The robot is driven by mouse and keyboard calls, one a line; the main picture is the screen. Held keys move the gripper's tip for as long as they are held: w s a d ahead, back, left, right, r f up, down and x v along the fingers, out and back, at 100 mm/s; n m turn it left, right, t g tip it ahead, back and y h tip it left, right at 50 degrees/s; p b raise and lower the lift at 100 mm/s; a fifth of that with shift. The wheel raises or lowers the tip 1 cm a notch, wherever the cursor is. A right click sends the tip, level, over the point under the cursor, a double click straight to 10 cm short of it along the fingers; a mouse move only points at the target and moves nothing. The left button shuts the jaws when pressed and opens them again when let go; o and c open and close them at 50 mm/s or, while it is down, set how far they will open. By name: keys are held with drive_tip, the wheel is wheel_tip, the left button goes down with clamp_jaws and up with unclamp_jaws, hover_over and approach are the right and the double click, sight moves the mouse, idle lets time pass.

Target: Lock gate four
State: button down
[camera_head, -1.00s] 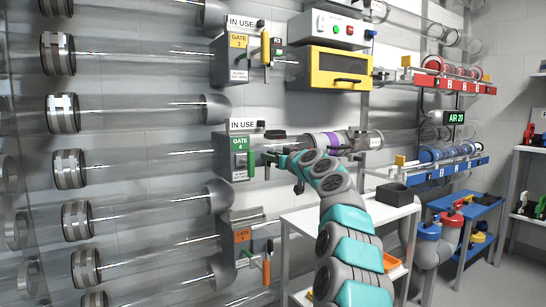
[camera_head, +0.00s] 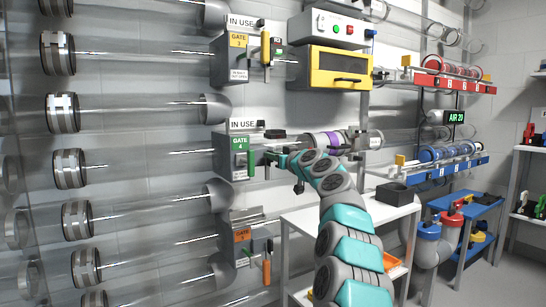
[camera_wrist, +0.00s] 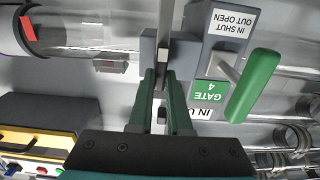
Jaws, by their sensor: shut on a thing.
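Gate four is a grey box with a green "GATE 4" label (camera_head: 240,144) on the wall pipes. The wrist view shows this label upside down (camera_wrist: 208,93), beside an "IN SHUT OUT OPEN" plate (camera_wrist: 234,24). A green handle (camera_wrist: 253,86) sticks out from the box, to the right of my fingers in the wrist view. My gripper (camera_wrist: 162,80) is shut on a narrow grey bar (camera_wrist: 165,45) beside the box. In the head view my gripper (camera_head: 270,157) is just right of gate four, and its fingertips are too small to read there.
Gate three (camera_head: 238,41), with a yellow handle, is above. Gate one (camera_head: 242,236), with an orange label, is below. A yellow-fronted box (camera_head: 339,69) is at upper right. A clear tube with a purple band (camera_head: 327,141) lies behind my wrist. A white shelf (camera_head: 300,222) stands below.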

drive_tip(key=shift+m, duration=0.3)
idle(0.7)
drive_tip(key=m+p, duration=0.1)
drive_tip(key=m, duration=0.4)
drive_tip(key=f+m+p, duration=0.1)
drive_tip(key=m+p, duration=0.1)
drive_tip(key=m, duration=0.4)
drive_tip(key=d+m+p, duration=0.1)
drive_tip(key=m, duration=0.5)
drive_tip(key=shift+w+f+p, duration=0.15)
drive_tip(key=shift+w+p, duration=0.15)
drive_tip(key=shift+w, duration=0.05)
drive_tip(key=shift+d+m, duration=0.1)
drive_tip(key=shift+m, duration=0.2)
drive_tip(key=c, duration=0.9)
unclamp_jaws()
drive_tip(key=shift+o, duration=0.2)
